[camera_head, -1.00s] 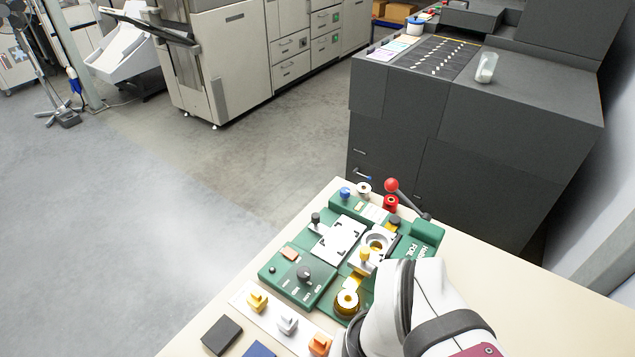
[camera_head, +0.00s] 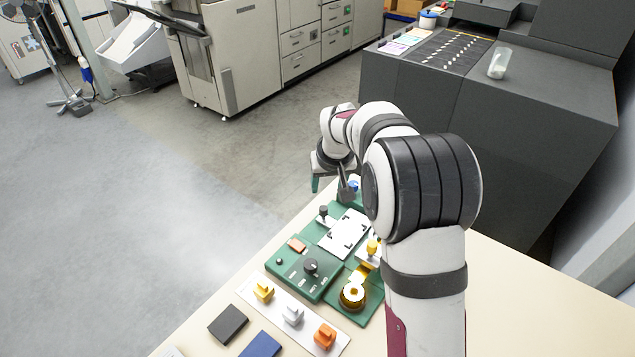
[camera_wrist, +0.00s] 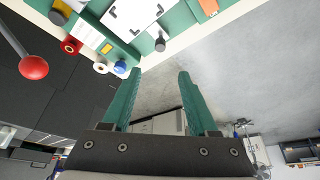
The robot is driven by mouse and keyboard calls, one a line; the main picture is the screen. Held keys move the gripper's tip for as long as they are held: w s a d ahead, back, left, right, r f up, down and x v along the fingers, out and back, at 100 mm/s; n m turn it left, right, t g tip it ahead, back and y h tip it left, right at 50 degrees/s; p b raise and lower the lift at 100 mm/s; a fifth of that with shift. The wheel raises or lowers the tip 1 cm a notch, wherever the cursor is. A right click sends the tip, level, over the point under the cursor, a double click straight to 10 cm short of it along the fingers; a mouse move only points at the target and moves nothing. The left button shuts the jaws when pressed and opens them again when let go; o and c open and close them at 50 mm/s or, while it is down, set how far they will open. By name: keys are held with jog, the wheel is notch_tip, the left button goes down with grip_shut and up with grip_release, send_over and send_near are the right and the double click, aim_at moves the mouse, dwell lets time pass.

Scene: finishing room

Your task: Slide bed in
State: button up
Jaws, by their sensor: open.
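The green machine (camera_head: 292,268) stands on the cream table. Its flat white bed plate (camera_head: 345,233) with dark slots lies on top. A black-topped knob (camera_head: 323,212) stands at the plate's left edge. In the wrist view the plate (camera_wrist: 133,12) is at the top, with the knob (camera_wrist: 159,42) below it. My gripper (camera_head: 330,185) is beyond the machine's far left end, pointing down. In the wrist view my gripper (camera_wrist: 157,76) is open and empty, its green fingers apart, with the knob ahead of them and not touching. My arm hides the machine's right part.
A red-balled lever (camera_wrist: 33,67), a red spool (camera_wrist: 71,45), a white spool (camera_wrist: 101,67) and a blue knob (camera_wrist: 120,67) are left of my fingers. A yellow knob (camera_head: 373,247) and a round brass part (camera_head: 352,294) are near my arm. Open floor lies left of the table.

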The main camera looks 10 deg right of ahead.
aim_at(323, 208)
jog(key=x, duration=1.4)
jog(key=shift+s, duration=0.15)
jog(key=shift+c, duration=0.2)
grip_shut()
dwell(0.4)
